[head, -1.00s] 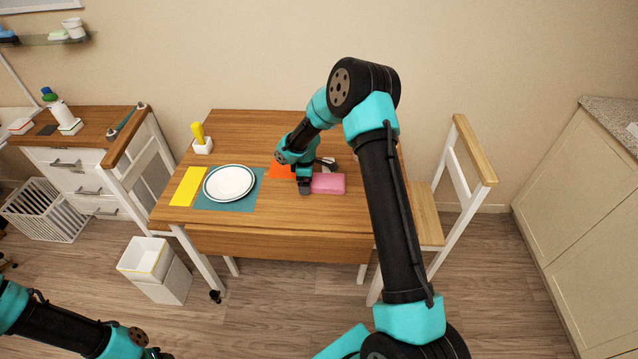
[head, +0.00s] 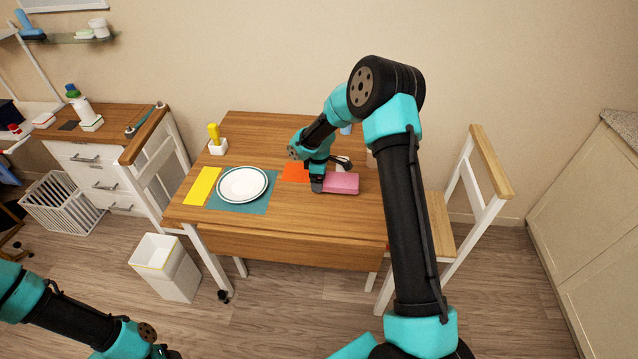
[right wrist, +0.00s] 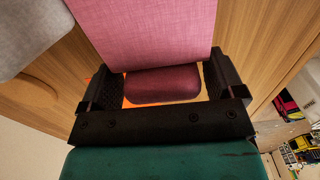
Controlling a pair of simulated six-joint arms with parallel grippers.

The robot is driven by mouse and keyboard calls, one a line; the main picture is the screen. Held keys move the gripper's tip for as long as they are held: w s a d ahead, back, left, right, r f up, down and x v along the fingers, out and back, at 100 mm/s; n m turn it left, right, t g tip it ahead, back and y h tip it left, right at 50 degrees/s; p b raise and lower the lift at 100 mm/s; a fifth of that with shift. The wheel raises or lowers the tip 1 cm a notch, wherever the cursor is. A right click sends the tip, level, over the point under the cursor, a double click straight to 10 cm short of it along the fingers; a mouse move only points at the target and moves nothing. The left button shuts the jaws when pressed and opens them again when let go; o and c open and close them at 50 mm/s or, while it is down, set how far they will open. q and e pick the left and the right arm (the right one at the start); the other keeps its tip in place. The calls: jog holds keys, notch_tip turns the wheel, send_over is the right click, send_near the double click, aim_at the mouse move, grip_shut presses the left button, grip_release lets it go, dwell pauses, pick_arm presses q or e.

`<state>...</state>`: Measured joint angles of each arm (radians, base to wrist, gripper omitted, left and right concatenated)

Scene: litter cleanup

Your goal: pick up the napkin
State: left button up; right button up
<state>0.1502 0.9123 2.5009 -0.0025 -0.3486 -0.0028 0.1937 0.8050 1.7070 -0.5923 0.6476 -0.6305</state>
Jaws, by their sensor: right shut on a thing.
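The pink folded napkin (head: 341,183) lies on the right part of the wooden table in the head view. My right gripper (head: 317,186) is at its left end and shut on it. In the right wrist view the pink cloth (right wrist: 150,30) runs up from my right gripper (right wrist: 163,85), with a darker red, shaded end between the two black fingers. I cannot tell whether the napkin is clear of the tabletop. My left arm shows at the lower left of the head view, with its fingertips out of sight.
An orange sheet (head: 296,172) lies on the table (head: 290,220) beside my right gripper. A white plate (head: 242,184) sits on a teal mat (head: 225,203) with a yellow strip (head: 203,186) to its left. A white bin (head: 165,268) stands on the floor. A chair (head: 478,180) is at the right.

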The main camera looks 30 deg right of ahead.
jog(key=s+a, duration=0.2)
jog(key=s, duration=0.2)
jog(key=s+a+r, duration=0.1)
jog(key=s+a, duration=0.2)
jog(key=s, duration=0.2)
jog(key=s+a, duration=0.3)
jog(key=s, duration=0.1)
jog(key=shift+s+a+r, duration=0.25)
jog(key=shift+s+r, duration=0.05)
jog(key=shift+r, duration=0.05)
